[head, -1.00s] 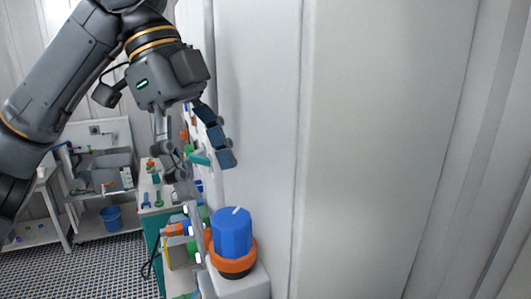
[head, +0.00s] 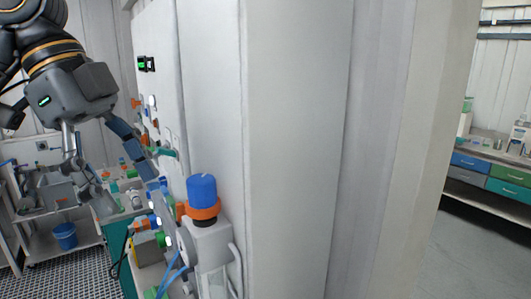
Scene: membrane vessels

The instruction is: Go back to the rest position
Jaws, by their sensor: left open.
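My left gripper (head: 125,187) shows at the left of the head view, its arm coming in from the upper left. Its fingers are spread, point downward and hold nothing that I can see. It appears in front of a panel of valves and fittings, and I cannot tell how far it is from the panel. A blue knob-like cap (head: 202,188) on an orange ring (head: 201,212) sits on a pale housing, right of and below the gripper. My right gripper is not in view.
A large pale wall (head: 295,150) fills the middle. A bench with blue and green drawers (head: 484,164) stands at the far right beyond open floor (head: 455,250). A blue bucket (head: 65,236) and shelving are at the back left. Cables hang near the housing.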

